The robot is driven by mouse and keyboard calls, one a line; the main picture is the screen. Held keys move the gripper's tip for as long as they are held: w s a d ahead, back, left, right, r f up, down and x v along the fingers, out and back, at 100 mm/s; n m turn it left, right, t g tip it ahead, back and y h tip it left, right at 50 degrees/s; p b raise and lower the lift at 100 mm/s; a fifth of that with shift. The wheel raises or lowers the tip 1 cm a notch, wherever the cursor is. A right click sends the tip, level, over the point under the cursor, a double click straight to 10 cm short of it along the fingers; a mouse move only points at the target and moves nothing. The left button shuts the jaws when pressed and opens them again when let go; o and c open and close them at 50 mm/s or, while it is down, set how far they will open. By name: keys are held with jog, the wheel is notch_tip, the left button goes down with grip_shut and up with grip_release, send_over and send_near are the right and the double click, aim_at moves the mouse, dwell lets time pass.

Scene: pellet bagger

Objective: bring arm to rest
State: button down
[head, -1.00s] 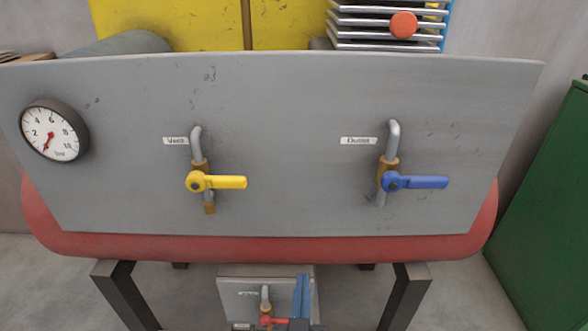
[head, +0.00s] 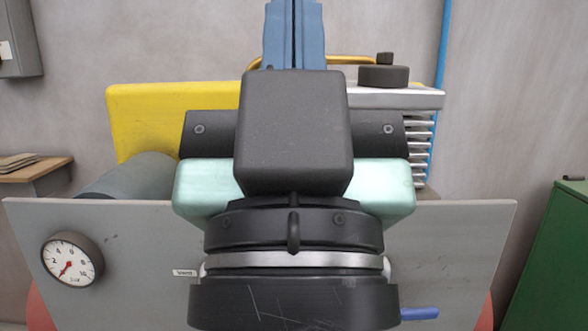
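My gripper (head: 293,35) is raised in front of the camera, in the middle of the head view, with its two blue fingers pointing up. The fingers lie side by side with only a thin dark line between them, and nothing shows in them. My wrist and the gripper's dark body cover the middle of the grey panel (head: 460,240). The blue valve handle (head: 420,313) shows at the lower right, lying level. The yellow vent handle and the lower red handle are hidden or out of view.
A round gauge (head: 72,257) sits on the panel's left, its needle pointing low left. Behind the panel are a yellow guard (head: 140,115) and a metal finned part (head: 420,150). A green cabinet (head: 560,260) stands at right, a wooden shelf (head: 35,170) at left.

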notch_tip(320, 180, up, 33)
jog(key=p, duration=3.1)
jog(key=shift+r, duration=0.2)
jog(key=shift+f, duration=0.1)
